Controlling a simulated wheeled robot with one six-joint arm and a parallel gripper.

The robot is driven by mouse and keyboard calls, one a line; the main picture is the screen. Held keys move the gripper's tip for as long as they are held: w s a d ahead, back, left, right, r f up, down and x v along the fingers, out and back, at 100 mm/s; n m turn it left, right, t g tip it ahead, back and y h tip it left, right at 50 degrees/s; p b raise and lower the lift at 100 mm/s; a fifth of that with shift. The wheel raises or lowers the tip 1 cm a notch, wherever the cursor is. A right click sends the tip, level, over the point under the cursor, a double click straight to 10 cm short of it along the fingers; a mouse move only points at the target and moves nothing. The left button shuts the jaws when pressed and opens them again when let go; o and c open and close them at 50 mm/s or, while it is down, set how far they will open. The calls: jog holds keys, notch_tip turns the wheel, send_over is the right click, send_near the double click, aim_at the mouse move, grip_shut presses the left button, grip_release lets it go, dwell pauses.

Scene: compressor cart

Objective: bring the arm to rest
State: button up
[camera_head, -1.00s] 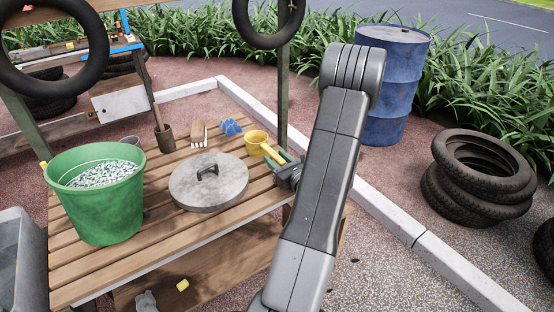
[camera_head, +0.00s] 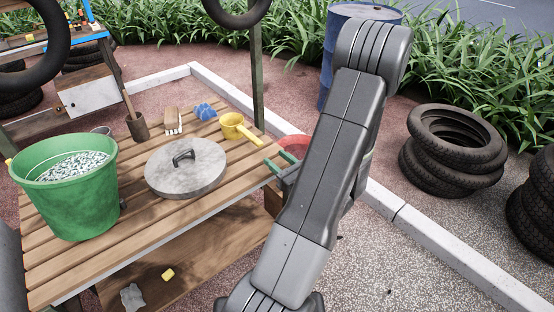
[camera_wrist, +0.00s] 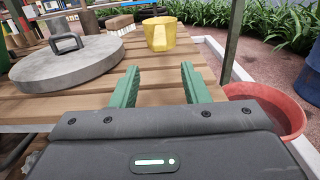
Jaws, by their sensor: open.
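My gripper (camera_wrist: 160,88) is open and empty in the wrist view, its two green fingers apart just in front of the slatted table's edge. In the head view my gripper (camera_head: 278,166) is partly hidden behind my arm, at the right edge of the wooden table (camera_head: 150,235). A yellow scoop (camera_head: 233,127) sits on the table beyond the fingers and also shows in the wrist view (camera_wrist: 160,32). A round grey lid (camera_head: 186,172) with a dark handle lies to the left of the fingers.
A green bucket (camera_head: 75,195) of pale chips stands on the table's left. A brush (camera_head: 173,121) and a blue object (camera_head: 205,111) lie behind the lid. A red basin (camera_wrist: 268,105) is right of the table. Stacked tyres (camera_head: 450,155) and a blue drum (camera_head: 340,25) stand farther right.

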aim_at(254, 137)
jog(key=shift+w, duration=0.1)
jog(key=p+x, duration=0.1)
jog(key=x, duration=1.1)
jog(key=shift+r, duration=0.5)
